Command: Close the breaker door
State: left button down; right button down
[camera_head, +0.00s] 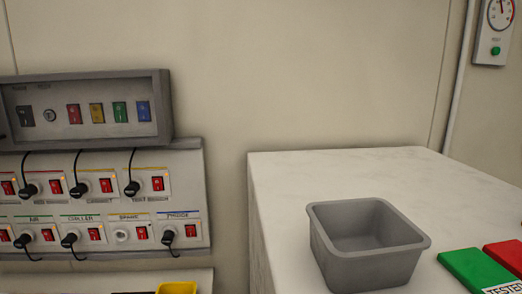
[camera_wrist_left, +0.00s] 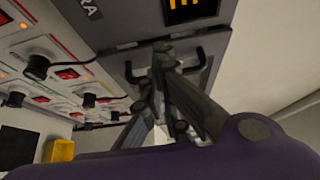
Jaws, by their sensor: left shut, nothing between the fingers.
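The grey breaker box (camera_head: 87,108) is on the wall at the left of the head view. A row of coloured switches shows in its front, and no door panel covers them there. In the left wrist view my left gripper (camera_wrist_left: 163,48) is shut and empty. Its tips are in front of a grey panel with a dark bar-shaped handle (camera_wrist_left: 203,58). I cannot tell whether the fingers touch the handle, or whether this panel is the breaker door. No gripper shows in the head view. My right gripper is out of view.
Below the box, a socket panel (camera_head: 100,209) carries red switches and plugged black cables. A yellow container (camera_head: 177,288) stands below it. A white counter (camera_head: 290,170) at right holds a grey bin (camera_head: 368,262), a green block (camera_head: 474,269) and a red block (camera_head: 508,254).

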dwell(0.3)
pick_arm(q)
jog(key=shift+s, duration=0.1)
dwell(0.4)
jog(key=v, duration=1.2)
